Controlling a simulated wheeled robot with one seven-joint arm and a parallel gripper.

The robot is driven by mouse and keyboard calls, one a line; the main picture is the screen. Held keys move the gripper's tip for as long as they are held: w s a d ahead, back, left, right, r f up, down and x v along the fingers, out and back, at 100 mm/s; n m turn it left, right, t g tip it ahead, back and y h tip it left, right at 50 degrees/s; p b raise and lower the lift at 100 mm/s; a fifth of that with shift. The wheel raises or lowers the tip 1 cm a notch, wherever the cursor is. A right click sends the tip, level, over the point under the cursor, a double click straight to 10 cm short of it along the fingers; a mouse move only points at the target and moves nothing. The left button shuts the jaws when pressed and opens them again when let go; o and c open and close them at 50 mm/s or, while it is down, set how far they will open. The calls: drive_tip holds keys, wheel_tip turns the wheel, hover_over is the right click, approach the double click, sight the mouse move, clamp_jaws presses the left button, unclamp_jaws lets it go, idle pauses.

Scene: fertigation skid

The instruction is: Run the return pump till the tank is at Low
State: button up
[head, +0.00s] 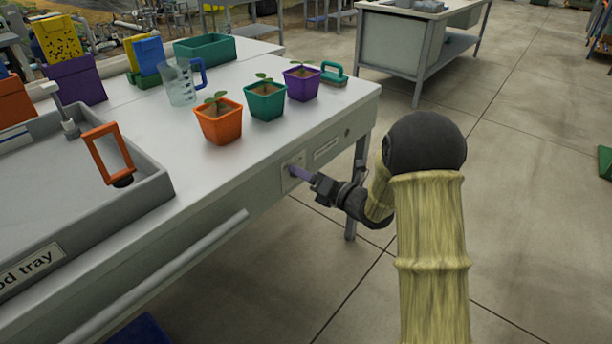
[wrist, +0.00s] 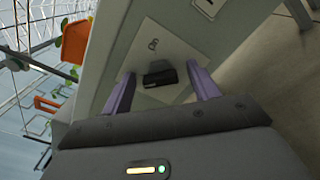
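A black switch (wrist: 160,74) sits on a pale square plate (wrist: 172,42) on the bench's front panel. The plate has a small mark that seems to read "On". My gripper (wrist: 162,84) is open, with one purple finger on each side of the switch. I cannot tell whether a finger touches it. A grey tray (head: 160,190) at left has a label ending "od tray". I make out no tank or level marking.
Orange, teal and purple pots (head: 265,102) with seedlings stand on the bench (head: 300,128) above the panel. A clear jug (head: 181,83) is behind them. The floor at right is open.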

drive_tip(key=c, duration=1)
drive_tip(key=shift+o, duration=0.2)
drive_tip(key=shift+m, duration=0.3)
drive_tip(key=shift+f+m+p, duration=0.2)
drive_tip(key=shift+m+p, duration=0.9)
drive_tip(key=shift+m, duration=3.25)
drive_tip(key=shift+f+m+p, duration=0.15)
drive_tip(key=shift+m+p, duration=0.9)
drive_tip(key=shift+m, duration=3.3)
drive_tip(key=o, duration=1)
